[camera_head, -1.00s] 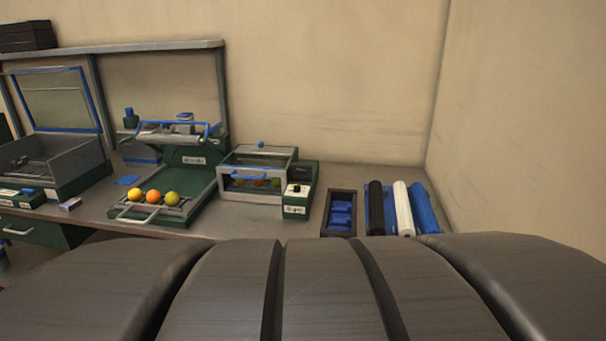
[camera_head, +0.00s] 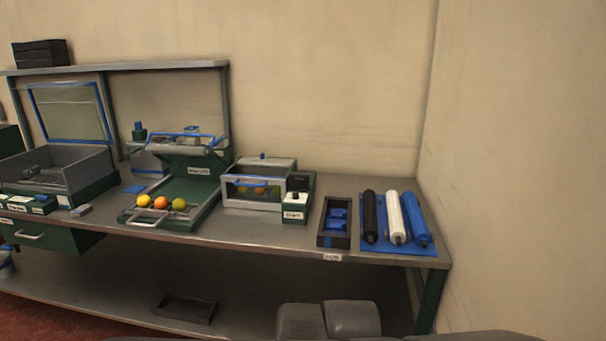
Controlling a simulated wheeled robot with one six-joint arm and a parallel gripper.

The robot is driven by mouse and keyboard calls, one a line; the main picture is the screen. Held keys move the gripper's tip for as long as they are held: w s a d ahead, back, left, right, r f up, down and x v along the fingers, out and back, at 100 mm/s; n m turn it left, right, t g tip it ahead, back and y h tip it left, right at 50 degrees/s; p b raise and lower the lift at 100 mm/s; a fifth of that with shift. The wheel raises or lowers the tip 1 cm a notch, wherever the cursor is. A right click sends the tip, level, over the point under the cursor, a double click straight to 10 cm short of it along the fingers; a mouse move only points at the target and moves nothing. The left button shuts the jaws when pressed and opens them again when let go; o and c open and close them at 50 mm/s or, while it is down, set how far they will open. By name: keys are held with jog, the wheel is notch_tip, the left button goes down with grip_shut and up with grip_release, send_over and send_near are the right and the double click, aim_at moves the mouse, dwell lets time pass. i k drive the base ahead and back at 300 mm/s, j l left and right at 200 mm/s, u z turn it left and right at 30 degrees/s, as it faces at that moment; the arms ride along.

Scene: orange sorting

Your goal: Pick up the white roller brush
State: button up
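The white roller brush (camera_head: 396,218) lies on a blue mat (camera_head: 384,248) at the right end of the workbench. It lies between a black roller (camera_head: 369,216) on its left and a blue roller (camera_head: 416,219) on its right. Its length runs from the back of the bench toward the front edge. My gripper cannot be made out in this view. Grey rounded parts, likely of my own body, show at the bottom centre, well below the bench top.
A dark tray with blue pieces (camera_head: 335,222) stands just left of the mat. Further left are a glass-fronted box (camera_head: 254,187), a green tray device (camera_head: 186,192) with three fruits, and a grey bin (camera_head: 62,172). The wall is close on the right. A shallow tray (camera_head: 184,307) lies on the lower shelf.

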aim_at(398, 236)
jog(key=k+l, duration=0.1)
jog(key=i+l, duration=0.15)
jog(key=i, duration=0.35)
jog(key=i+l+u, duration=0.1)
jog(key=i, duration=0.4)
jog(key=i+l, duration=0.2)
jog(key=i, duration=0.3)
